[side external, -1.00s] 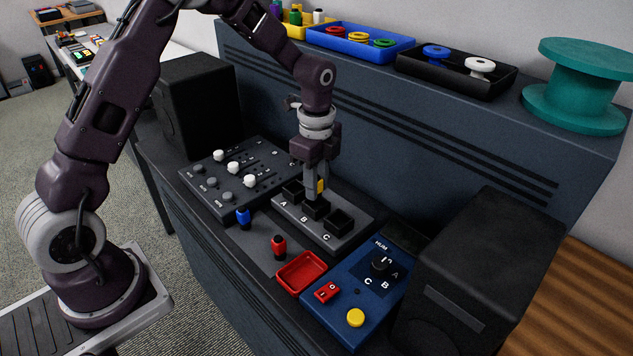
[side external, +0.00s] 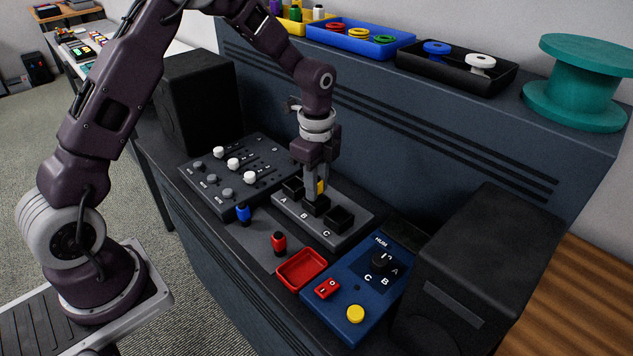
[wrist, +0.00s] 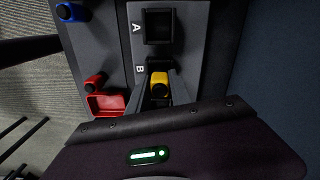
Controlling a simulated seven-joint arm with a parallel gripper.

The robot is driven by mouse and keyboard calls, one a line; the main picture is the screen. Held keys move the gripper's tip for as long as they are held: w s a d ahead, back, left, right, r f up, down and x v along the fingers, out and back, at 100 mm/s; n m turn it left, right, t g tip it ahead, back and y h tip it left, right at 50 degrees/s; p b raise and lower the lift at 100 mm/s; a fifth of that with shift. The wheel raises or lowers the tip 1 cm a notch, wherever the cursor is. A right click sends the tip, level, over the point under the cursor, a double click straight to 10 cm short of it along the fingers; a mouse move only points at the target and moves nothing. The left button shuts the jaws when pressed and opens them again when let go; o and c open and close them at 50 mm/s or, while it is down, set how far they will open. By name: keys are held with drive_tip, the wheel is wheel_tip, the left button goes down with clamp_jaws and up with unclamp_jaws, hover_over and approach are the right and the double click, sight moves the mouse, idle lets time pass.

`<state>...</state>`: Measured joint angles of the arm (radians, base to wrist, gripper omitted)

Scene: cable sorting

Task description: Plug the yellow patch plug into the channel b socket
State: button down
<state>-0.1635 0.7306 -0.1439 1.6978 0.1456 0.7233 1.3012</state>
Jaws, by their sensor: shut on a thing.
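The yellow patch plug (side external: 321,187) is between the fingers of my gripper (side external: 314,192), which is shut on it. The plug also shows in the wrist view (wrist: 159,78), with its lower end hidden. The channel B socket (side external: 317,208) is the middle black box of the grey socket block (side external: 283,212). The fingertips are right at this socket, with the plug upright over or in its mouth. How deep the plug sits cannot be seen. The A socket (wrist: 159,26) and the C socket (side external: 340,220) look empty.
A blue plug (side external: 243,213) and a red plug (side external: 279,243) stand in front of the block, near a red tray (side external: 302,270). A mixer panel (side external: 238,172) lies left. A blue panel (side external: 350,295) with knob and yellow button lies right, beside a black speaker (side external: 478,270).

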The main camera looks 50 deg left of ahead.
drive_tip(key=shift+f, duration=0.6)
drive_tip(key=c, duration=0.7)
unclamp_jaws()
drive_tip(key=shift+s, duration=0.15)
drive_tip(key=shift+r, duration=3.55)
